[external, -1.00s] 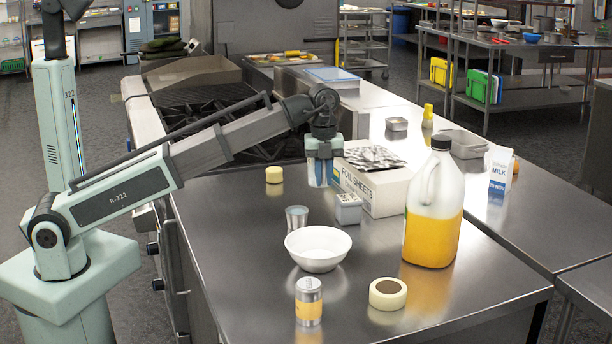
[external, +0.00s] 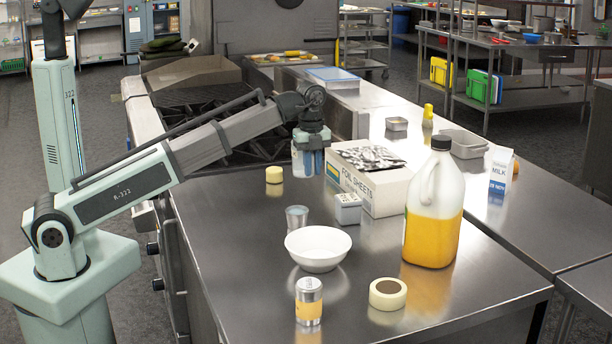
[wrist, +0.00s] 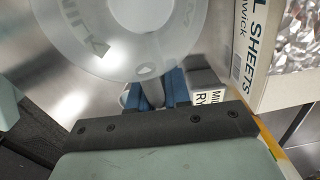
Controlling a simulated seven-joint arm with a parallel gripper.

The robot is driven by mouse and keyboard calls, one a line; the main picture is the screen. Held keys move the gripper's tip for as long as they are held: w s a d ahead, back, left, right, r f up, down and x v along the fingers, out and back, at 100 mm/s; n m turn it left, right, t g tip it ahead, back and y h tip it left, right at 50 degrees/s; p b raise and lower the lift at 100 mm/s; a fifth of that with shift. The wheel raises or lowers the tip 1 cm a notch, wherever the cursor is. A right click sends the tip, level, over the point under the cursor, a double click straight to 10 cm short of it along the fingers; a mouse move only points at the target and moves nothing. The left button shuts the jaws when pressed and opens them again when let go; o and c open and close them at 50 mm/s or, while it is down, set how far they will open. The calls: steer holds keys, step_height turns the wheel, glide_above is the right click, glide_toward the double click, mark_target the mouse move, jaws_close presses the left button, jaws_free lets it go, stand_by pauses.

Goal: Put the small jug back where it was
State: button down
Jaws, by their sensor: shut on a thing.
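My gripper (external: 310,163) hangs above the steel counter, left of the foil sheets box, in the external view. In the wrist view its blue fingers (wrist: 152,92) are shut on the handle of the small jug (wrist: 95,62). The jug is pale and translucent, with dark lettering on its side and a round opening facing the camera. It appears clear of the counter. In the external view the jug (external: 298,160) is only a pale shape beside and behind the fingers, mostly hidden.
The foil sheets box (external: 362,185) and a small white box (external: 348,208) stand right of my gripper. A yellow piece (external: 274,175), metal cup (external: 297,218), white bowl (external: 318,262), tin (external: 309,312), tape roll (external: 387,294) and large juice jug (external: 431,240) stand around. The counter's left front is clear.

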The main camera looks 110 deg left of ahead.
steer(key=shift+f, duration=3.7)
steer(key=shift+f, duration=0.15)
steer(key=c, duration=1.1)
jaws_free()
step_height(320, 180, up, 12)
steer(key=shift+s+d+r, duration=0.1)
steer(key=shift+r, duration=0.05)
